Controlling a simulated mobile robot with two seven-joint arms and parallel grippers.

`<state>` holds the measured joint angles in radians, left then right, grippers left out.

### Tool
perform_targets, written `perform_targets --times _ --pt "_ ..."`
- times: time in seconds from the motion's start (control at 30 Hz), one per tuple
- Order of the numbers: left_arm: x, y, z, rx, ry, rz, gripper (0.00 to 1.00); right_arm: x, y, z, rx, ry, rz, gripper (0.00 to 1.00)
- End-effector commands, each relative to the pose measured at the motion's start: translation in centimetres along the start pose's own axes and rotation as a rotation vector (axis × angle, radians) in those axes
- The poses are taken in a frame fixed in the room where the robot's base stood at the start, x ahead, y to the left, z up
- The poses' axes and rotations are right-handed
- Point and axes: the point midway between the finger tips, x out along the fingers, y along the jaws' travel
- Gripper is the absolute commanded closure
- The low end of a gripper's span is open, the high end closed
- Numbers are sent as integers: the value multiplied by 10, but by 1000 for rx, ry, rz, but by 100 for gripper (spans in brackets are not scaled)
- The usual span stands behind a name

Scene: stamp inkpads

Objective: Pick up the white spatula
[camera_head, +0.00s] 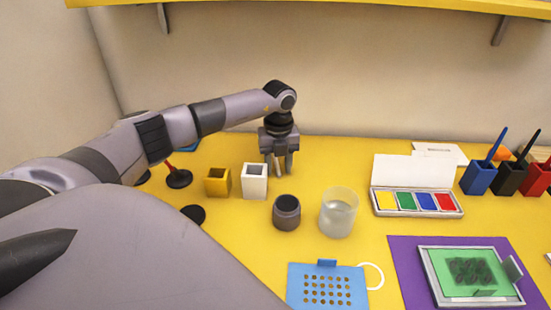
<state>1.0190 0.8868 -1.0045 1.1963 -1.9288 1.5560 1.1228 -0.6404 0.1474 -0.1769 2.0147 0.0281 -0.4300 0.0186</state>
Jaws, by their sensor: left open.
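I cannot make out a white spatula in the head view. A small white open-topped holder (254,187) stands on the yellow table, with a yellow holder (217,185) to its left. My left gripper (279,171) points down over the table, just right of and behind the white holder. Its two fingers are apart, and I see nothing between them. My right gripper is not in view.
A dark jar (286,214) and a clear cup (339,216) stand in front of the left gripper. An inkpad box (415,189), several coloured holders such as the blue one (478,181), a blue perforated board (300,296) and a purple mat (405,262) lie to the right. A shelf (330,6) hangs above.

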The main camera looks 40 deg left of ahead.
Motion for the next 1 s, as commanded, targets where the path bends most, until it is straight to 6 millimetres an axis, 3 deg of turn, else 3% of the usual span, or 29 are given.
perform_targets --times 0.1,0.17,0.23,0.27,1.0 --pt "0 0 0 0 0 0 58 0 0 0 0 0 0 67" --pt "0 0 0 1 0 0 74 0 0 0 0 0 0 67" --pt "0 0 0 1 0 0 97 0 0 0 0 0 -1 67" --pt "0 0 0 1 0 0 100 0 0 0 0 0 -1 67" --pt "0 0 0 0 0 -1 100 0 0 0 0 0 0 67"
